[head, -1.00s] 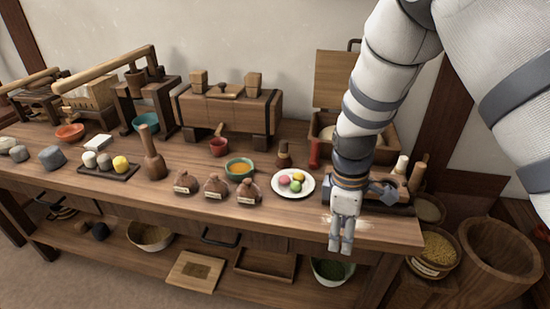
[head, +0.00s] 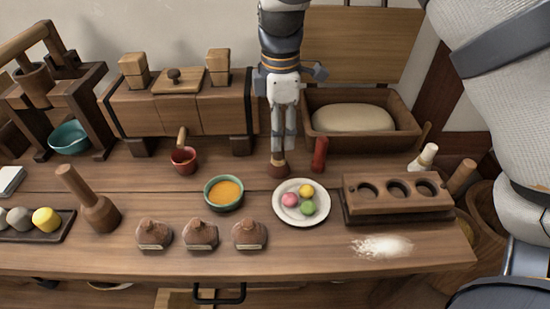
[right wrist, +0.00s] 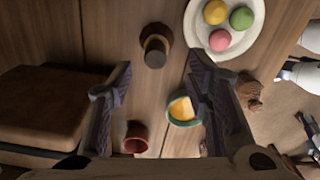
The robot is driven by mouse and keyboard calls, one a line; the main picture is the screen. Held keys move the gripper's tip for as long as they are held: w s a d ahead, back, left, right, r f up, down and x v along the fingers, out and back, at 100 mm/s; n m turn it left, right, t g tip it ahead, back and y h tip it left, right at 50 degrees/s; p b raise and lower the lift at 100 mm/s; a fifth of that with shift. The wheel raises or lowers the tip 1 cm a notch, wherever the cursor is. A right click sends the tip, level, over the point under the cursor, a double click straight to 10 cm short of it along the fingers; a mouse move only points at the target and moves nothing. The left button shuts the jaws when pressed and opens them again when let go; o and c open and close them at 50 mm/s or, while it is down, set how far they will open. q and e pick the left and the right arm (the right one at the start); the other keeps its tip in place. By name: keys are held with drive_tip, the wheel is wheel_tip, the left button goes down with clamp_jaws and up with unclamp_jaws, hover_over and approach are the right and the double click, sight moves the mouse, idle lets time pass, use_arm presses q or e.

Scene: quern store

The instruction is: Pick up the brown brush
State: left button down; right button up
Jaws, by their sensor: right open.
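The brown brush (head: 278,169) stands upright on the wooden table, with its dark wide end down. In the head view my right gripper (head: 284,142) is right above it and hides most of its upper part. In the right wrist view the brush (right wrist: 155,48) is seen from above, a little beyond the fingertips and roughly between their lines. My right gripper (right wrist: 163,78) is open, with nothing between its fingers. I cannot tell from the views whether a finger touches the brush. My left gripper is not in view.
A red cylinder (head: 319,155) stands close right of the brush. A white plate (head: 316,217) with coloured sweets, a teal-rimmed bowl (head: 223,204) and a red cup (head: 183,160) are near. An open box (head: 405,143) stands behind. Bare table lies left of the brush.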

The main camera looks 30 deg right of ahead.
drive_tip(key=f, duration=0.6)
drive_tip(key=shift+w+b, duration=0.2)
drive_tip(key=shift+b, duration=0.1)
clamp_jaws()
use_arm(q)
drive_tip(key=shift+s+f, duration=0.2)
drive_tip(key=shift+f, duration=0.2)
use_arm(e)
drive_tip(key=shift+r, duration=0.1)
